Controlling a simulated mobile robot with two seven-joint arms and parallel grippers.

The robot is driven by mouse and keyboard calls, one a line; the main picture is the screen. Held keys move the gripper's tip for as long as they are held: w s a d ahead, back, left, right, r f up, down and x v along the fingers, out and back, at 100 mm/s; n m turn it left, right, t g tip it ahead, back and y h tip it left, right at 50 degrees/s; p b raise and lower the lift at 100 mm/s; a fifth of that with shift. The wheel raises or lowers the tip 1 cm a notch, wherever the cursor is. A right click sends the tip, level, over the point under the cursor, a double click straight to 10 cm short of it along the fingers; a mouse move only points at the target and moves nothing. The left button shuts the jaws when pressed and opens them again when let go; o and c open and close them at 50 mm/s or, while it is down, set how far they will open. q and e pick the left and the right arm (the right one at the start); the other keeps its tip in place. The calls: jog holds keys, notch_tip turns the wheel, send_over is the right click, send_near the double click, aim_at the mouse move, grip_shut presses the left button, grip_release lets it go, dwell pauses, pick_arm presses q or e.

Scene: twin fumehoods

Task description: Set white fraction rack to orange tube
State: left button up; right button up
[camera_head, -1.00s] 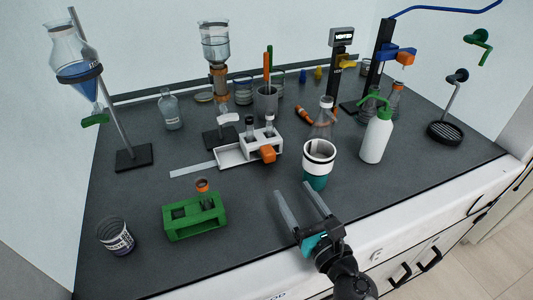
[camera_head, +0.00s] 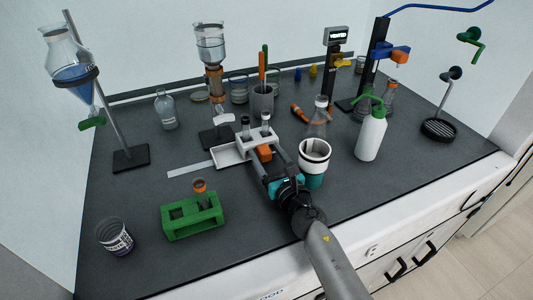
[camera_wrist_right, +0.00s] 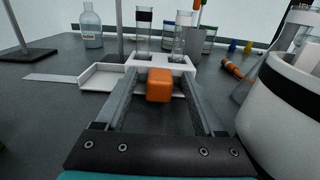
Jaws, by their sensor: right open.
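In the right wrist view the orange block (camera_wrist_right: 159,85) sits between the fingertips, and gaps appear on both sides. An orange-topped tube (camera_head: 200,186) stands in the green rack (camera_head: 192,220) at front left. My left gripper is not in view.
A white-and-teal cup (camera_head: 314,160) stands close to the right of my right gripper. A column stand (camera_head: 213,75) rises behind the rack. A white-green bottle (camera_head: 371,136) is further right. The bench front between the green rack and my arm is clear.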

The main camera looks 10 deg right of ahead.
jog(key=shift+w+a, duration=0.1)
jog(key=shift+w, duration=0.2)
jog(key=shift+c, duration=0.2)
grip_shut()
dwell(1.1)
